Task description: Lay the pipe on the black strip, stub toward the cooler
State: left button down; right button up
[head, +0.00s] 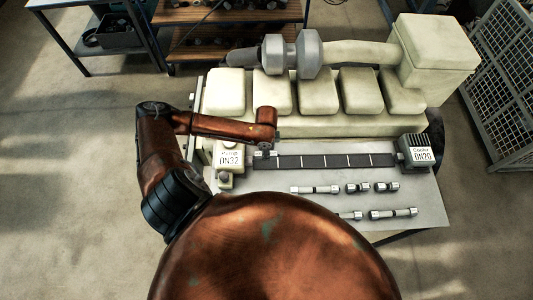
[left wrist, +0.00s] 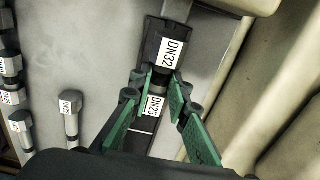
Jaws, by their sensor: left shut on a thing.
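The black strip (head: 330,161) with white cross lines lies on the grey plate, running from the DN32 block (head: 229,159) to the cooler (head: 415,152), marked DN20, at its right end. My left gripper (head: 263,152) is over the strip's left end. In the left wrist view its green fingers (left wrist: 161,90) are shut on the pipe (left wrist: 157,89), close over the strip. Labels DN32 and DN25 show above and below the grip. The fingers hide much of the pipe. I cannot tell which way its stub points or whether it touches the strip. My right gripper is not in view.
Several loose pipe pieces lie in front of the strip, such as a long one (head: 393,213) and a short one (head: 357,188). The cream engine block (head: 350,125) stands close behind the strip. A mesh crate (head: 505,90) stands at the right.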

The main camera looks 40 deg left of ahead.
pick_arm(q)
jog(key=shift+f+b, duration=1)
jog(key=shift+f, duration=1.4)
jog(key=shift+p, duration=0.3)
jog(key=shift+f, duration=0.15)
jog(key=c, duration=1.7)
grip_release()
jog(key=shift+c, duration=0.2)
